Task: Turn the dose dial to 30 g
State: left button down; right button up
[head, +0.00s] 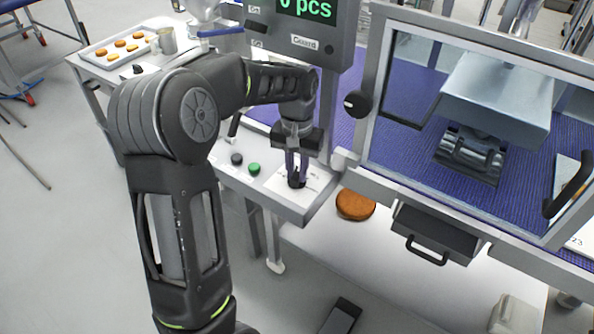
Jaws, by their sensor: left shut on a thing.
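The dose dial (297,181) is a small dark knob on a white scale plate (277,193), set in the grey control panel below the display. My left gripper (296,174) points down over it and is shut on the dial. The fingers and the dial hide part of the scale, and its marks are too small to read, so I cannot tell the setting. My right gripper is not in view.
A green button (254,168) and a black button (236,159) sit left of the dial. The display (305,10) reads "0 pcs". A brown round (355,204) lies right of the panel, near a black-handled drawer (435,232). A tray (100,56) of rounds stands back left.

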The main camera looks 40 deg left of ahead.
aim_at(297, 173)
pick_arm(q)
jog(key=shift+n, duration=1.3)
jog(key=c, duration=1.3)
grip_release()
jog(key=shift+r, duration=0.1)
notch_tip(297, 173, up, 8)
jog(key=shift+f+b, duration=0.15)
jog(key=shift+b, duration=0.25)
